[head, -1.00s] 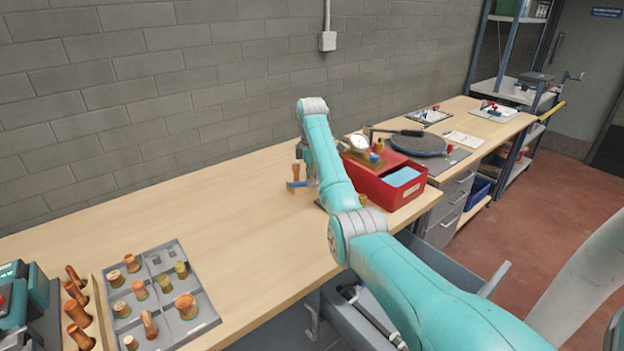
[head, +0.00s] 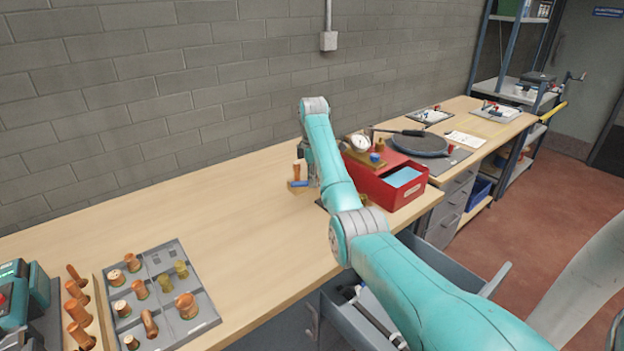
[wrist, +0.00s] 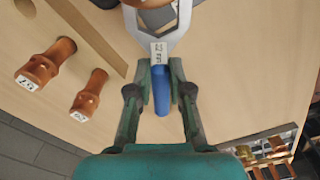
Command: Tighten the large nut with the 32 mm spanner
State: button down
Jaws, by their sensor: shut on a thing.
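My gripper (wrist: 160,80) is shut on the blue handle of a spanner (wrist: 160,92) in the wrist view. The spanner's grey open-ended head (wrist: 160,40) points to the top of that view and carries a small white size label. A grey and copper-coloured part shows at the spanner's jaws, cut off by the top edge. I cannot tell whether this is the large nut or whether the jaws are seated on it. In the head view, my gripper (head: 311,178) is low over the bench beside the red box, mostly hidden by my arm, and the blue handle (head: 299,184) shows.
A red box (head: 391,190) stands right of my gripper. Two labelled copper fittings (wrist: 45,62) (wrist: 90,92) lie left in the wrist view. A grey tray (head: 205,312) of copper fittings is at the bench's near left. An open drawer (head: 350,320) juts out in front. The middle bench is clear.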

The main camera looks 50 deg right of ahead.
jog(key=shift+s+d, duration=0.9)
jog(key=shift+d, duration=0.1)
dwell(0.6)
jog(key=shift+w, duration=0.1)
